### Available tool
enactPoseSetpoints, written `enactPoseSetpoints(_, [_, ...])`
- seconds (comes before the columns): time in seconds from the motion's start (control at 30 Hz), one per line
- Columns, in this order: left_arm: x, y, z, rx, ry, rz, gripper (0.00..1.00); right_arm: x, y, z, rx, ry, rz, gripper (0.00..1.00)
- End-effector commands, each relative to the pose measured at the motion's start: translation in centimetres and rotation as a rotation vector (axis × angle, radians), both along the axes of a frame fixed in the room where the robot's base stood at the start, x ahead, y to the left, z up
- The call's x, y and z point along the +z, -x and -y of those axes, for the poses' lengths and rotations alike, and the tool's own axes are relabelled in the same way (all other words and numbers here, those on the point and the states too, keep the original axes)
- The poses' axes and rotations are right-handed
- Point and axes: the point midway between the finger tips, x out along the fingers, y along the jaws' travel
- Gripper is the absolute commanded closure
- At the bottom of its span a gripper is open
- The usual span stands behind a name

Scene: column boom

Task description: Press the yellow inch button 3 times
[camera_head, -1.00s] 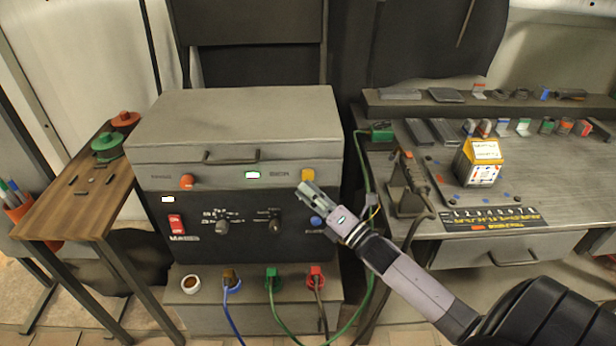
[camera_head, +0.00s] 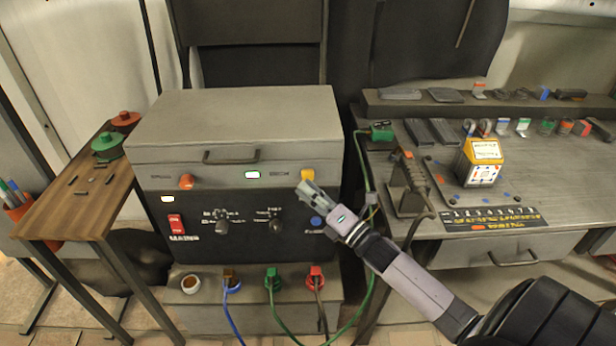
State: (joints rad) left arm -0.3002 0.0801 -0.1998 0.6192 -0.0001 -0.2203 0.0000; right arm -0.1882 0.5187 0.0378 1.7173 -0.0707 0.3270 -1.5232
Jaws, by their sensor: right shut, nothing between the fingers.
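The yellow button (camera_head: 308,174) sits at the upper right of the front panel of the grey welding machine (camera_head: 240,115). My right gripper (camera_head: 306,189) is shut and empty. Its tip is just below the yellow button in the picture; I cannot tell whether it touches the panel or the button. The lower right of the panel is partly hidden by the gripper. My left gripper is not in view.
The panel also has an orange knob (camera_head: 186,181), a red mains switch (camera_head: 176,223), black knobs and a blue button (camera_head: 316,222). Cables hang from sockets below. A welding torch stands in a holder (camera_head: 407,190) to the right. A wooden side table (camera_head: 70,215) stands left.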

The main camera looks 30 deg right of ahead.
Motion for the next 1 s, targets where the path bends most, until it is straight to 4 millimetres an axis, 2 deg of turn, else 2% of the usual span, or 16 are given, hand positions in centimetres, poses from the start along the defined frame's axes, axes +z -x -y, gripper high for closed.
enactPoseSetpoints(1.0, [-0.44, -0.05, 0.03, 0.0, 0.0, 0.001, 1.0, -0.01, -0.97, 0.6, 0.0, 0.002, 0.0, 1.0])
